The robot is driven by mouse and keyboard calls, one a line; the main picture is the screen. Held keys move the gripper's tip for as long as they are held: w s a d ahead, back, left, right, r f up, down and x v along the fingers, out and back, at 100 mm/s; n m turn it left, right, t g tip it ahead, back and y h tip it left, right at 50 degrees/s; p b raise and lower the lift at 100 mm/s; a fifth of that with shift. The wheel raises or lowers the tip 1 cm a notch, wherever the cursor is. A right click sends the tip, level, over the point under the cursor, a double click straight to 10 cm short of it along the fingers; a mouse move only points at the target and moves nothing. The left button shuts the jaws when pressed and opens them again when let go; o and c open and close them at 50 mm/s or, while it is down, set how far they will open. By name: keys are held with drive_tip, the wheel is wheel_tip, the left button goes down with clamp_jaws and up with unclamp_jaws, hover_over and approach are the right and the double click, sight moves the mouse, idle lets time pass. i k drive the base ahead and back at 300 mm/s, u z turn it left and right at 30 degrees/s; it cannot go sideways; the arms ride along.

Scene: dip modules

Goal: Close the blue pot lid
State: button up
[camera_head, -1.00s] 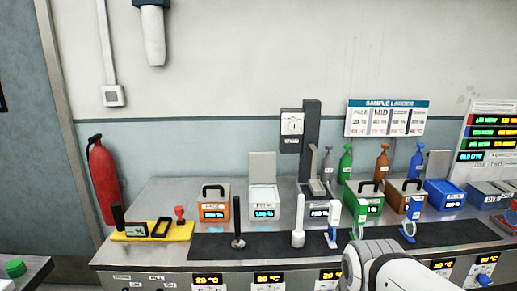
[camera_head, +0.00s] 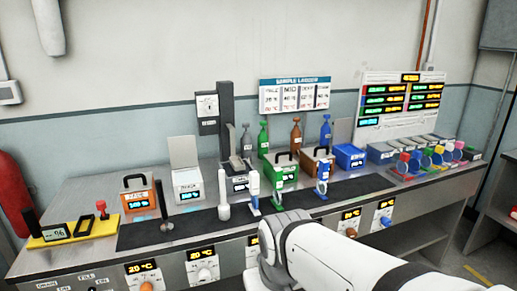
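The blue pot (camera_head: 350,158) is a small blue box with a lit display on its front, standing on the bench right of the brown pot. A grey panel (camera_head: 343,131) stands upright behind it, which looks like its raised lid; the join is too small to make out. My white arm (camera_head: 345,252) reaches in from the bottom right, in front of the bench. My gripper cannot be made out in this view.
Orange (camera_head: 138,194), green (camera_head: 284,170) and brown (camera_head: 318,162) pots with black handles share the bench (camera_head: 95,190). A white pot (camera_head: 188,186) has its lid up. Upright tools, including a white one (camera_head: 224,200), stand on the black mat (camera_head: 190,222).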

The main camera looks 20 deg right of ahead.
sight(341, 128)
drive_tip(key=z, duration=0.35)
drive_tip(key=k, duration=1.2)
drive_tip(key=z, duration=1.4)
drive_tip(key=i, duration=2.55)
drive_tip(key=u, duration=0.8)
drive_tip(key=i, duration=1.35)
drive_tip(key=u, duration=0.85)
drive_tip(key=k, duration=0.65)
drive_tip(key=u, duration=0.25)
